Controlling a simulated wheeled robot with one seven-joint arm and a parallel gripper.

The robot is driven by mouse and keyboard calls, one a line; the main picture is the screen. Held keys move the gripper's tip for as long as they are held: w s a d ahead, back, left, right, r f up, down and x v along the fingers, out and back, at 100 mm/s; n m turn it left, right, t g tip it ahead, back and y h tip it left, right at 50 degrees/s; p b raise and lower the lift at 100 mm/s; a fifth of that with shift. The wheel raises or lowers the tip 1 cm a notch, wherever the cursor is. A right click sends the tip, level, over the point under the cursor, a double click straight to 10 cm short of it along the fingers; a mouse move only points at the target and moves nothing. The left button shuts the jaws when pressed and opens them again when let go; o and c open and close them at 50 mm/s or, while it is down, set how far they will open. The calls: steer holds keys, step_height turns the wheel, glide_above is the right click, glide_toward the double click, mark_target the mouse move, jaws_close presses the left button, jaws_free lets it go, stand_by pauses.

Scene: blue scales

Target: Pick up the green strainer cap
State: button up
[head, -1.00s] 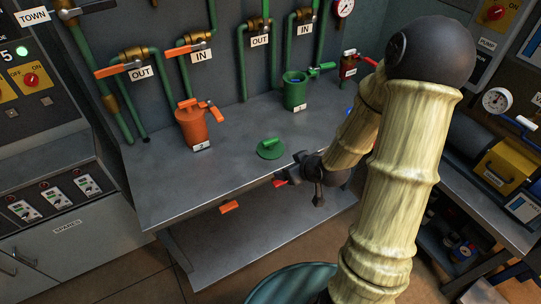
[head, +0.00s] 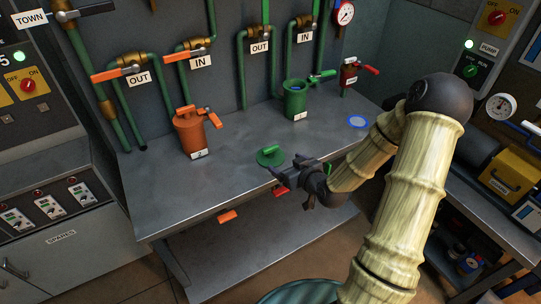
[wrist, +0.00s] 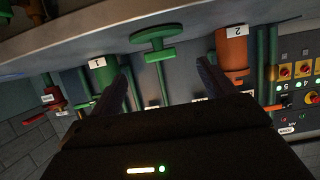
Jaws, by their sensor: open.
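The green strainer cap (head: 270,157) lies on the grey bench top near its front edge, a flat disc with a bar handle on top. In the wrist view the cap (wrist: 153,43) appears ahead, between the lines of my two fingers, and the scene looks upside down. My gripper (head: 284,172) is open and empty, just in front of and to the right of the cap in the head view. In the wrist view my gripper's fingers (wrist: 165,66) stand wide apart. I see no contact with the cap.
On the bench (head: 225,178) stand an orange strainer pot (head: 190,138) at left and an open green pot (head: 294,103) behind the cap. A blue-rimmed disc (head: 357,122) lies at right. Pipes with valves line the back wall.

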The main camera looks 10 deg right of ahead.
mark_target(272, 153)
steer(key=x, duration=0.8)
steer(key=shift+w, duration=0.15)
steer(key=shift+p+x, duration=0.6)
steer(key=shift+x, duration=2.05)
steer(key=shift+r, duration=0.1)
steer(key=shift+d, duration=0.1)
steer(key=c, duration=1.4)
step_height(272, 153, up, 10)
steer(key=shift+r, duration=0.1)
